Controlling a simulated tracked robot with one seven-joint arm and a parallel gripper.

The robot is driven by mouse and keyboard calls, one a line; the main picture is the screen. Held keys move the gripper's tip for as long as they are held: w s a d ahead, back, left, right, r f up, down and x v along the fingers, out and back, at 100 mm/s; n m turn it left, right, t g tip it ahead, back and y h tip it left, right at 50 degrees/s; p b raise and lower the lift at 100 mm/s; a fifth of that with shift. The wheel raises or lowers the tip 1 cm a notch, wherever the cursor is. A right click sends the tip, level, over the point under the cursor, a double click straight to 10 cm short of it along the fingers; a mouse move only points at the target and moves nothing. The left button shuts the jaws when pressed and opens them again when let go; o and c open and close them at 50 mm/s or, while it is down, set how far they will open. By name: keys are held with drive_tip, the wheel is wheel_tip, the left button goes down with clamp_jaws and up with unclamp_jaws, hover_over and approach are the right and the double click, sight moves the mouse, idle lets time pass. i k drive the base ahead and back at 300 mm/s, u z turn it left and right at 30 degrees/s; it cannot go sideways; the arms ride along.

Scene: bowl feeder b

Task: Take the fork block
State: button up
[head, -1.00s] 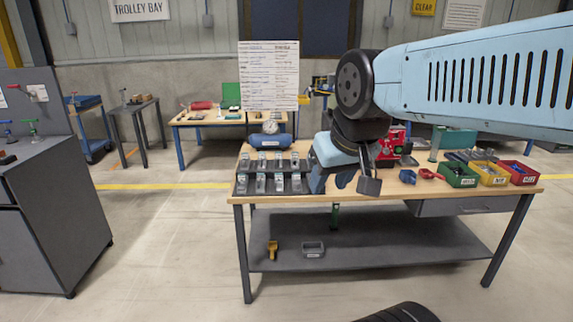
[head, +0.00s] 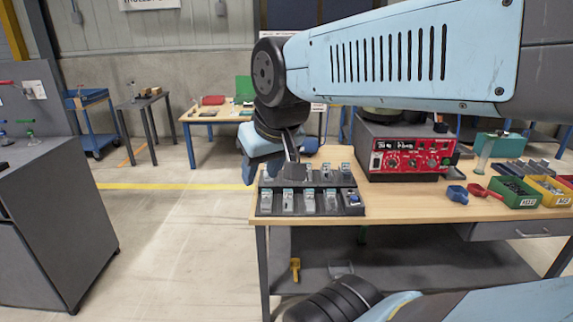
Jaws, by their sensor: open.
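A dark stepped rack (head: 262,203) at the left front of the workbench holds two rows of small grey metal blocks with pale labels. A block (head: 331,201) stands in its front row. The fork block is probably among them, but the pieces are too small to tell which one it is. My gripper (head: 292,172) hangs from the light blue wrist over the back left of the rack. It is open, with no piece visible in it. It hides part of the back row, and I cannot tell how far above the blocks its fingers are.
A red-fronted control box (head: 412,160) stands behind and right of the rack. A blue part (head: 457,194), a red part (head: 477,190), a green bin (head: 514,193) and a yellow bin (head: 550,190) lie further right. The bench top (head: 400,205) right of the rack is clear.

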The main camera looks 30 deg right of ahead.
sight(327, 175)
drive_tip(key=z, duration=0.25)
drive_tip(key=i, duration=1.05)
drive_tip(key=z, duration=0.75)
drive_tip(key=k, duration=0.85)
drive_tip(key=z, duration=0.15)
drive_tip(key=i, duration=0.95)
drive_tip(key=u, duration=0.1)
